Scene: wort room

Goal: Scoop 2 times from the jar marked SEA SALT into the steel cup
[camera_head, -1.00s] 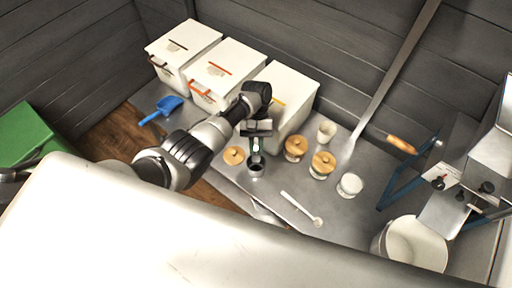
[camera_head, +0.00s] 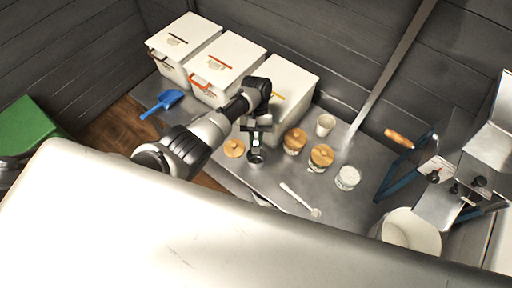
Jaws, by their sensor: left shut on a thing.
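A small steel cup (camera_head: 256,162) with a dark inside stands low at the fingertips of my left gripper (camera_head: 256,147), which is shut on it. A white-topped jar (camera_head: 347,178) stands to the right and looks open. Two jars with wooden lids, a nearer one (camera_head: 320,158) and a farther one (camera_head: 294,142), stand between. The labels are too small to read, so I cannot tell which jar is marked SEA SALT. A pale long-handled scoop (camera_head: 301,201) lies on the steel bench (camera_head: 270,186). My right gripper is not in view.
A round wooden lid (camera_head: 234,148) is left of the cup. A cream beaker (camera_head: 326,124) stands behind the jars. White bins (camera_head: 225,68) line the back, with a blue scoop (camera_head: 162,103) at left. A white bucket (camera_head: 411,232) and blue-framed machine (camera_head: 400,170) stand right.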

